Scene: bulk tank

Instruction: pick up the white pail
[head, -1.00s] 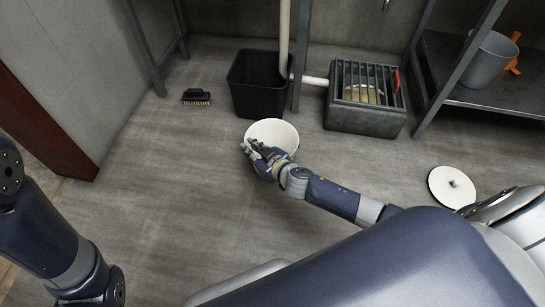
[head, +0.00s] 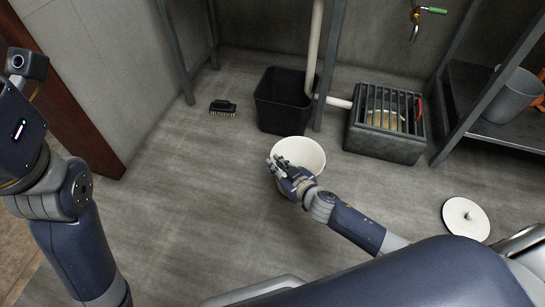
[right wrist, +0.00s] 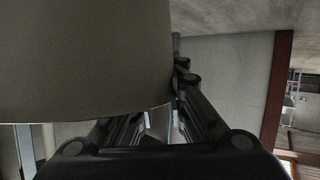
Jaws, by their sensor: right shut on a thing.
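The white pail (head: 300,152) is in the middle of the head view, its round open top facing up toward me. My right gripper (head: 278,166) is shut on its near left side. In the right wrist view the pail's curved wall (right wrist: 85,60) fills the upper left, right at the fingers (right wrist: 160,125). I cannot tell whether the pail's base touches the floor. My left forearm and wrist (head: 45,190) show at the left edge, but the left fingers are out of the picture.
A black bin (head: 283,100) stands just behind the pail, beside a grated drain box (head: 385,125) and a pipe. A brush (head: 222,107) lies at the back left, and a white lid (head: 466,218) at the right. A grey bucket (head: 512,95) is on the shelf. The left floor is clear.

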